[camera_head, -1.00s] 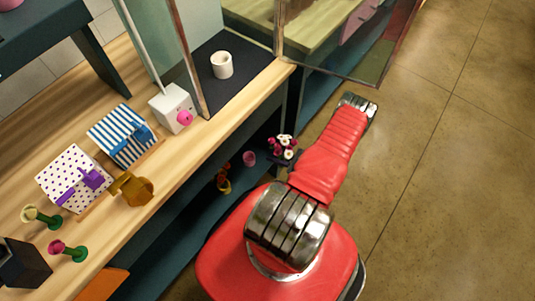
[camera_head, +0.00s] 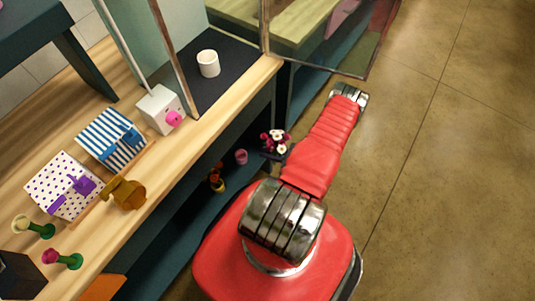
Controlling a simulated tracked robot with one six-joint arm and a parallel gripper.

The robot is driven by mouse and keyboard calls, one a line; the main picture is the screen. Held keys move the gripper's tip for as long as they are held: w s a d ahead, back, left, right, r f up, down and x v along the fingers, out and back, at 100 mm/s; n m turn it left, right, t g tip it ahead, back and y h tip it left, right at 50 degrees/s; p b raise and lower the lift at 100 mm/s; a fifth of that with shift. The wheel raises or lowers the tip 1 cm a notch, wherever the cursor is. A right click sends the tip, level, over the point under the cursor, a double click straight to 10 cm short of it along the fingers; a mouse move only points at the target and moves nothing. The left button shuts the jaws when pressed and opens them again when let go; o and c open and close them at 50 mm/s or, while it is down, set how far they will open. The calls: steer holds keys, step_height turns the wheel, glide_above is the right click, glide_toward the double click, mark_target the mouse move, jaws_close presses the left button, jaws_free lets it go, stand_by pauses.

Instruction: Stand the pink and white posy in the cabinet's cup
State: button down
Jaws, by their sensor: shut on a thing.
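The pink and white posy (camera_head: 275,141) shows just left of my red arm, in front of the dark lower shelf. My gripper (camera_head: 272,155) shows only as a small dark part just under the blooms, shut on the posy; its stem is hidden. The white cup (camera_head: 208,63) stands upright on the dark floor of the glass cabinet (camera_head: 222,86), up and left of the posy. No flowers show in the cup. The cabinet's glass door (camera_head: 325,45) stands swung open to the right.
On the wooden counter (camera_head: 208,125) stand a white box with a pink knob (camera_head: 161,109), a striped box (camera_head: 108,140), a dotted box (camera_head: 62,187) and a brass piece (camera_head: 123,193). A pink pot (camera_head: 241,156) is on the lower shelf. The floor at right is clear.

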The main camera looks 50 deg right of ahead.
steer(key=shift+r, duration=2.95)
steer(key=shift+s, duration=0.15)
